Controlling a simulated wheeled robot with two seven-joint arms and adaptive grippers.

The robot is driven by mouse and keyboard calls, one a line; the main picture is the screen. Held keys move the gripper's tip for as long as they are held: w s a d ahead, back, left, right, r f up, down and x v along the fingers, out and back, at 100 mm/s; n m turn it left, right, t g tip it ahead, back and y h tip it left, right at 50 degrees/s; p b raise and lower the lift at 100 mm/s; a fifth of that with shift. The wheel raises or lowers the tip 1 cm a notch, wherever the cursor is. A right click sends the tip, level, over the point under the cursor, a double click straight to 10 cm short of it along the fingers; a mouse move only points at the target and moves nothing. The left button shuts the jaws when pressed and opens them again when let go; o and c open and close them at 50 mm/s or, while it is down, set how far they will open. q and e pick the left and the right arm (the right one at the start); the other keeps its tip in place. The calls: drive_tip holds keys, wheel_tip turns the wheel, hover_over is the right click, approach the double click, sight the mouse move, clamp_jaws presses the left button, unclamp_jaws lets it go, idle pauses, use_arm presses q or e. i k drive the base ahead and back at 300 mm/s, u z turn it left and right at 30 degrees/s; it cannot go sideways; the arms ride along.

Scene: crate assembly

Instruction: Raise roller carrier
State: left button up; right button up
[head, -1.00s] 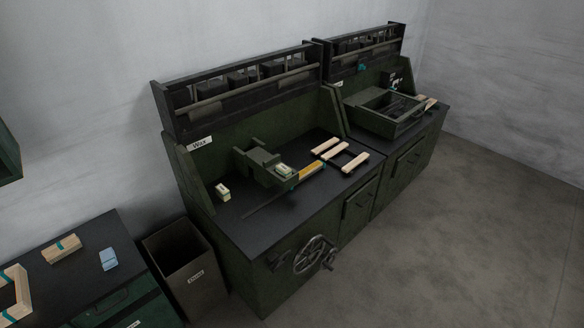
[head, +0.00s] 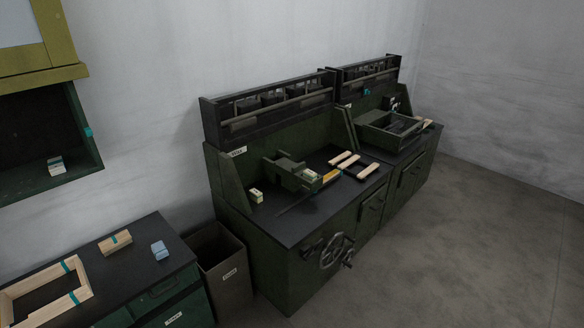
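A dark green bench with a label that seems to read "Wax" (head: 238,152) stands in the middle of the head view. A dark rack with a long bar (head: 270,112) runs along its top back. A green block-shaped fixture (head: 290,172) sits on its black top. A spoked handwheel with a crank (head: 337,252) is on its front. I cannot tell for sure which part is the roller carrier. A second bench behind it bears a green open box-like unit (head: 390,133). Neither of my grippers is in view.
A low cabinet (head: 200,262) at lower left bears a wooden frame (head: 75,292), a wooden block (head: 115,243) and a blue block (head: 159,251). A bin (head: 222,262) stands between it and the bench. A wall cabinet (head: 92,150) hangs upper left. Floor (head: 470,250) at right is clear.

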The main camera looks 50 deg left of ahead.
sight(297, 173)
drive_tip(key=u, duration=0.65)
drive_tip(key=i, duration=0.6)
drive_tip(key=u, duration=0.65)
drive_tip(key=i, duration=0.85)
drive_tip(key=z, duration=0.25)
